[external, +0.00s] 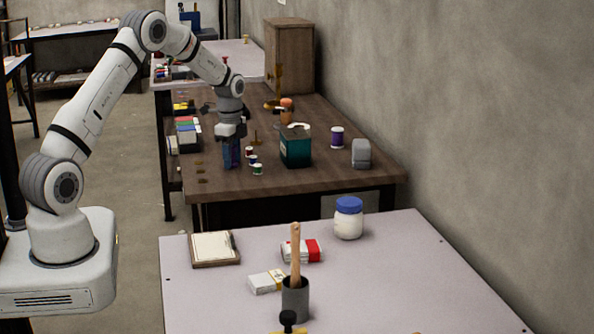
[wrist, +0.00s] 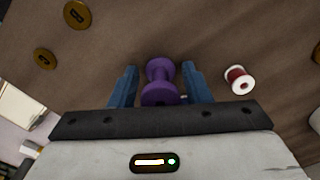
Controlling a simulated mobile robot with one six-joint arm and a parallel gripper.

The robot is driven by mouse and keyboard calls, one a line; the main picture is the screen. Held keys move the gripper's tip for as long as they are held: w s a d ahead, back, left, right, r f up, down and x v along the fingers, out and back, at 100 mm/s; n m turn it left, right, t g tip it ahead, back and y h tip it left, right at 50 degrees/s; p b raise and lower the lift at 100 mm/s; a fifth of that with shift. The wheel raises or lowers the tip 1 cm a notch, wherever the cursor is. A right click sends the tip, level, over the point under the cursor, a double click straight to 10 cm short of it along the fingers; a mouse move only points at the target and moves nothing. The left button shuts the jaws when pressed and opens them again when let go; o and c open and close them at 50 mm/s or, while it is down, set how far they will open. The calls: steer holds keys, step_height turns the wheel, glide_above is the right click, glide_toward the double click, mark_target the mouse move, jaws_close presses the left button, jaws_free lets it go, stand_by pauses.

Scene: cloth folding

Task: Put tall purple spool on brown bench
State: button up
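A tall purple spool (wrist: 160,72) with wide flanges and a narrow waist is between the two blue fingers of my gripper (wrist: 160,84) in the wrist view. A narrow gap shows between the spool and each finger, so my gripper looks open around it. In the external view my gripper (external: 231,154) is low over the left side of the brown bench (external: 300,181), and its fingers mostly hide the spool. I cannot tell whether the spool's foot touches the bench top.
Small thread spools (external: 253,161) stand just right of my gripper; a red one (wrist: 239,80) shows in the wrist view. A teal tin (external: 295,148), a purple-and-white spool (external: 337,138) and a grey object (external: 361,153) stand farther right. Buttons (wrist: 77,14) lie nearby.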

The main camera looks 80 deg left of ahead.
mark_target(232, 146)
steer(key=shift+o, duration=0.7)
steer(key=shift+r, duration=0.1)
steer(key=shift+r, duration=0.25)
step_height(232, 146, up, 12)
steer(key=shift+f, duration=0.15)
steer(key=shift+d, duration=0.1)
